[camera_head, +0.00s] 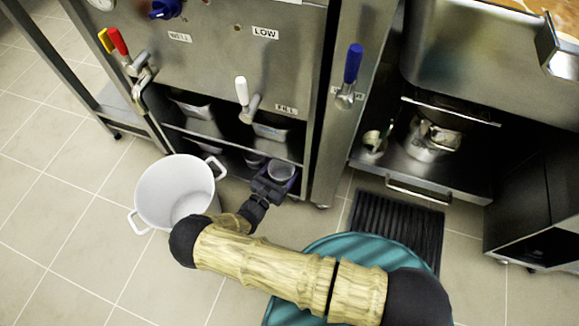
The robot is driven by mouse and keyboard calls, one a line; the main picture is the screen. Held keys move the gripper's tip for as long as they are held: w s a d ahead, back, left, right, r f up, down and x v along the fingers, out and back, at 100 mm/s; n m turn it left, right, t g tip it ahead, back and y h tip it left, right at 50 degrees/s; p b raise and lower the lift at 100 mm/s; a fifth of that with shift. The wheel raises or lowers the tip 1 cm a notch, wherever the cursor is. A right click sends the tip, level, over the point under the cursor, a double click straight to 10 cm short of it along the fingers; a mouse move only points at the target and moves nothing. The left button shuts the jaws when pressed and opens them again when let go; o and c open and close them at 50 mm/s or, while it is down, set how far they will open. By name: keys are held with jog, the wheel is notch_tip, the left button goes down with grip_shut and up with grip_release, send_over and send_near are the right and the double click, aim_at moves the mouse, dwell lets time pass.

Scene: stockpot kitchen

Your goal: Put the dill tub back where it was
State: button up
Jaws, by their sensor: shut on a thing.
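My gripper (270,187) is at the front of the low shelf under the steel unit. Another small container (254,159) stands partly hidden in the shadow of the shelf (228,146), left of the held tub.
A white two-handled stockpot (150,190) stands on the floor left of my gripper. A white-handled tap (242,92) hangs above the shelf. A steel post (330,150) is close on the right. A dark floor grate (398,228) and an open cabinet with a metal pot (430,140) lie farther right.

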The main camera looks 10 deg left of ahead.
aim_at(287, 168)
jog(key=b+x, duration=0.1)
jog(key=x, duration=0.2)
jog(key=shift+w+d+f, duration=0.1)
jog(key=shift+w+f, duration=0.05)
jog(key=shift+w, duration=0.05)
jog(key=shift+w+d, duration=0.1)
jog(key=shift+w, duration=0.45)
jog(key=shift+s, duration=0.15)
jog(key=shift+w+b, duration=0.25)
jog(key=shift+b, duration=0.05)
jog(key=f+b, duration=0.3)
jog(key=shift+w+d, duration=0.3)
jog(key=shift+w, duration=0.05)
jog(key=shift+a+f, duration=0.1)
jog(key=shift+s+f, duration=0.1)
jog(key=shift+f, duration=0.05)
jog(key=o, duration=0.7)
jog(key=shift+o, duration=0.2)
